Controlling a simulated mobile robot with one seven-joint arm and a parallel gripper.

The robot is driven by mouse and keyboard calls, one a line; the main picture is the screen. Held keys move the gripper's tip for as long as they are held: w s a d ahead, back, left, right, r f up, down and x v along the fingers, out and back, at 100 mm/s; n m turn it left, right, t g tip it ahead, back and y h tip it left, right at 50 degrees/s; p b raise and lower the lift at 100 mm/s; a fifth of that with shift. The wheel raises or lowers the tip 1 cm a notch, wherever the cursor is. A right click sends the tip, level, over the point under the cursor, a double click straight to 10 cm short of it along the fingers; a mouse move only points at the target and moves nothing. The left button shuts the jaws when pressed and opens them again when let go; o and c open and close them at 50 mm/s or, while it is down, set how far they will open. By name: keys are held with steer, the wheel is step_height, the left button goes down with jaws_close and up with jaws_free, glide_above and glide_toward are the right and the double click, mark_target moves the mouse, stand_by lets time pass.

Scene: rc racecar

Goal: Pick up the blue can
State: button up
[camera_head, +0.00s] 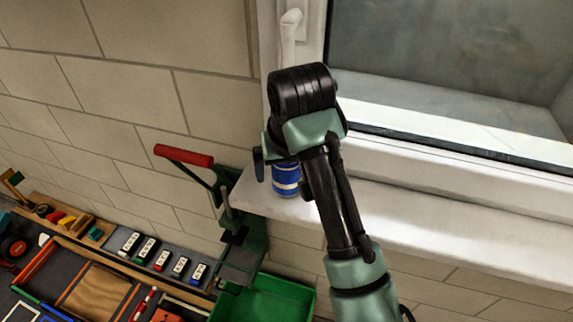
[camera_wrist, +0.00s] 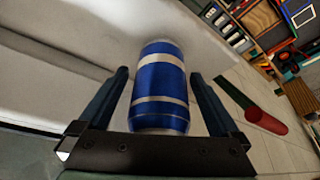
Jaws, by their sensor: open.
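The blue can (camera_head: 286,180), with pale bands, stands on the white window sill near its left end. My gripper (camera_head: 270,172) is over the sill at the can, and my wrist hides the can's upper part in the head view. In the wrist view the blue can (camera_wrist: 160,85) lies between the two dark fingers of my gripper (camera_wrist: 163,92). The fingers are open, with a visible gap on each side of the can. The can's near end reaches close to the gripper's palm bar.
The window frame (camera_head: 440,165) rises behind the sill (camera_head: 400,212). A green lever press with a red handle (camera_head: 184,155) stands left of the sill, above a green bin (camera_head: 275,300). A workbench with trays and small parts lies lower left. The sill's right side is clear.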

steer(key=c, duration=1.4)
steer(key=shift+b, duration=0.6)
steer(key=shift+s, duration=0.1)
